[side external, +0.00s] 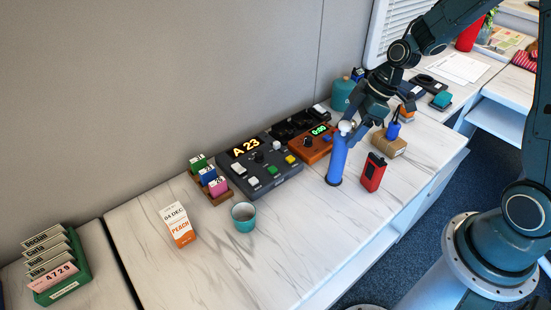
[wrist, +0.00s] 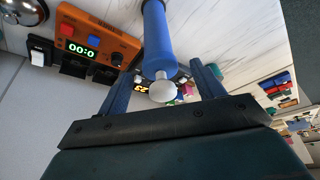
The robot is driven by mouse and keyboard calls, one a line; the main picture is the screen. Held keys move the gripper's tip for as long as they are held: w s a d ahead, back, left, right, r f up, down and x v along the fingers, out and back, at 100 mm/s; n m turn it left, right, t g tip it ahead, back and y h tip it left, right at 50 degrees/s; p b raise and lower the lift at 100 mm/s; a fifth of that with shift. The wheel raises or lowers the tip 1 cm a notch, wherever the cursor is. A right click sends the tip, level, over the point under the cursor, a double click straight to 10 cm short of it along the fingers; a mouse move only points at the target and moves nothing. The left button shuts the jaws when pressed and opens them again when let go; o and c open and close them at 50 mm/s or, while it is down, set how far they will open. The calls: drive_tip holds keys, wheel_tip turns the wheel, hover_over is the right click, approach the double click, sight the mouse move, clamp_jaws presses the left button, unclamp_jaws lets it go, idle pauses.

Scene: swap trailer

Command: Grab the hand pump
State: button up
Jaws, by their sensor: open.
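The hand pump, a blue upright cylinder (side external: 337,160) with a pale round knob on top, stands on the white marbled counter. In the wrist view its blue body (wrist: 157,40) and white knob (wrist: 162,92) show between my two fingers. My gripper (side external: 352,124) is at the pump's top end, with its jaws open. In the wrist view my gripper (wrist: 161,72) has a finger on each side of the pump, with visible gaps to both. I cannot tell how far down the pump the fingertips reach.
A red device (side external: 373,172) stands close right of the pump. A wooden block (side external: 389,143) with a blue item on it is behind. An orange timer box (side external: 313,146) and a dark control panel (side external: 263,168) lie left.

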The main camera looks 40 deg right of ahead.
sight(343, 135)
drive_tip(key=shift+x, duration=2.1)
clamp_jaws()
drive_tip(key=shift+r, duration=0.15)
wheel_tip(343, 135, up, 20)
